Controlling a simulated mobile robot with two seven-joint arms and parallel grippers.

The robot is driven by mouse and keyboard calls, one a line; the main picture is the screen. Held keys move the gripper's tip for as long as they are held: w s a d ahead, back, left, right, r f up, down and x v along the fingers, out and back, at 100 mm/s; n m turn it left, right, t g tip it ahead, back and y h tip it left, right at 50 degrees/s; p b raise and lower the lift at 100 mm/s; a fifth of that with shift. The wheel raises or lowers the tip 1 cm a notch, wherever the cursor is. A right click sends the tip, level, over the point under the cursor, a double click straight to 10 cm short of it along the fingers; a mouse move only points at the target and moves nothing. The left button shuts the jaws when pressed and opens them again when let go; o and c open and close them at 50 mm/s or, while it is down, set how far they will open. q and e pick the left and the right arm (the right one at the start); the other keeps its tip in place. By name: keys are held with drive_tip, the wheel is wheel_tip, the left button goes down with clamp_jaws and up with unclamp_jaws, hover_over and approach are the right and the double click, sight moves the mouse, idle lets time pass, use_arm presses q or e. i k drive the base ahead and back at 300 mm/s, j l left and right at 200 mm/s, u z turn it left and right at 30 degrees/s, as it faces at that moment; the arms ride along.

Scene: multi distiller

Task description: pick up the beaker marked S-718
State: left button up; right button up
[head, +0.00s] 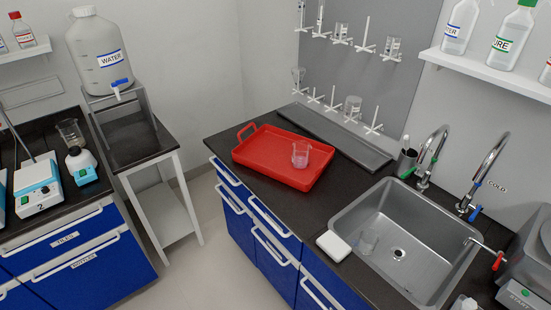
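A small clear beaker (300,154) with a pinkish tint stands upright in the red tray (258,167) on the dark counter. Another clear glass vessel (366,241) is in the metal sink (430,232). A glass beaker (70,132) sits on a white device at the left bench. More glassware hangs on the wall pegs, including a beaker (352,107) on the lower row. No marking S-718 is legible on any of them. Neither of my grippers is in view.
Two tall taps (433,160) rise behind the sink. A white block (333,246) lies at its front left edge. A water jug (98,52) stands on a raised stand. Floor shows between the left bench and the sink counter.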

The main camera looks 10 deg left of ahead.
sight(301, 153)
drive_tip(key=i+j+z, duration=0.15)
drive_tip(key=j, duration=0.15)
drive_tip(key=i+j+z, duration=0.35)
drive_tip(key=j, duration=0.25)
drive_tip(key=i+j+z, duration=0.15)
drive_tip(key=j, duration=0.15)
drive_tip(key=j+z, duration=0.15)
drive_tip(key=j, duration=0.2)
drive_tip(key=i+j+z, duration=0.15)
drive_tip(key=i+j, duration=0.2)
drive_tip(key=i+j+z, duration=0.2)
drive_tip(key=j, duration=0.35)
drive_tip(key=i, duration=0.1)
